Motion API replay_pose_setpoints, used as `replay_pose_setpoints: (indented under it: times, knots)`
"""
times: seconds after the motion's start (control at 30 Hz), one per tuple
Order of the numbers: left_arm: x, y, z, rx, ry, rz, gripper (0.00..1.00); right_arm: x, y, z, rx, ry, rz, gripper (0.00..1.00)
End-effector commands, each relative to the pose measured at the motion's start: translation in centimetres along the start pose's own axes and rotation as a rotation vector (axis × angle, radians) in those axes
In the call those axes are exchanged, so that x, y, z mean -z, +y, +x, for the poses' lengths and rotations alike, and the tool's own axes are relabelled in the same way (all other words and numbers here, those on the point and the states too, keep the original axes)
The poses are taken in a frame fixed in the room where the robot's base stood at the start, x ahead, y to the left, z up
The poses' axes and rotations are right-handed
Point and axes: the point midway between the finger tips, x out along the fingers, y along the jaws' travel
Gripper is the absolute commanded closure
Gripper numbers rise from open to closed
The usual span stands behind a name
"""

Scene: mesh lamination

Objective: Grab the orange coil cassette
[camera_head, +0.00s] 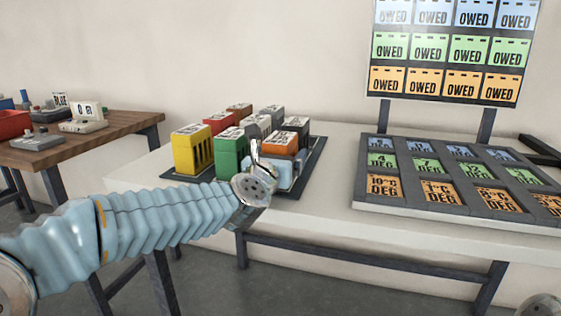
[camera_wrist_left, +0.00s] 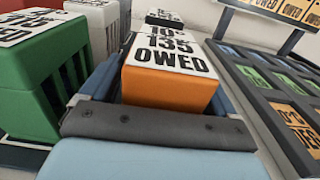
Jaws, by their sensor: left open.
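The orange coil cassette (camera_head: 280,144) stands among other cassettes on a dark tray (camera_head: 313,160) on the white table. In the left wrist view the orange cassette (camera_wrist_left: 168,88) has a white top label reading 135 OWED. My left gripper (camera_head: 284,172) is at the front of the tray, low by the orange cassette. Its blue fingers (camera_wrist_left: 168,68) lie to either side of the cassette, and the jaws are open. Whether a finger touches the cassette cannot be told.
A green cassette (camera_head: 229,156) stands close left of my left gripper, with a yellow one (camera_head: 192,150) beyond. Grey and dark cassettes (camera_head: 296,128) stand behind. A slotted board (camera_head: 450,175) with labelled slots lies right. An OWED chart (camera_head: 450,50) stands behind it.

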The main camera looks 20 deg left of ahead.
Motion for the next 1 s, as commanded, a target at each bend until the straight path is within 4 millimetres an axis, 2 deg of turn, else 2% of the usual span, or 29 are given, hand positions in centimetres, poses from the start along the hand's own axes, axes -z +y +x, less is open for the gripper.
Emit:
replay_pose_setpoints:
  times: [0.03,0.07,0.57,0.87,1.0]
  knots:
    - [0.0,0.0,0.0,0.0,0.0,0.0,0.14,0.0,0.0,0.0,0.0,0.0,0.0,0.57]
    - [0.0,0.0,0.0,0.0,0.0,0.0,0.18,0.0,0.0,0.0,0.0,0.0,0.0,0.57]
    - [0.0,0.0,0.0,0.0,0.0,0.0,0.94,0.0,0.0,0.0,0.0,0.0,0.0,0.57]
    - [-0.4,0.0,-0.1,-0.001,-0.003,-0.001,0.94,0.0,0.0,-0.1,0.0,0.0,0.0,0.57]
    - [-1.6,0.0,-0.1,-0.002,-0.005,-0.003,0.94,0.0,-0.2,-0.3,0.001,-0.001,-0.001,0.57]
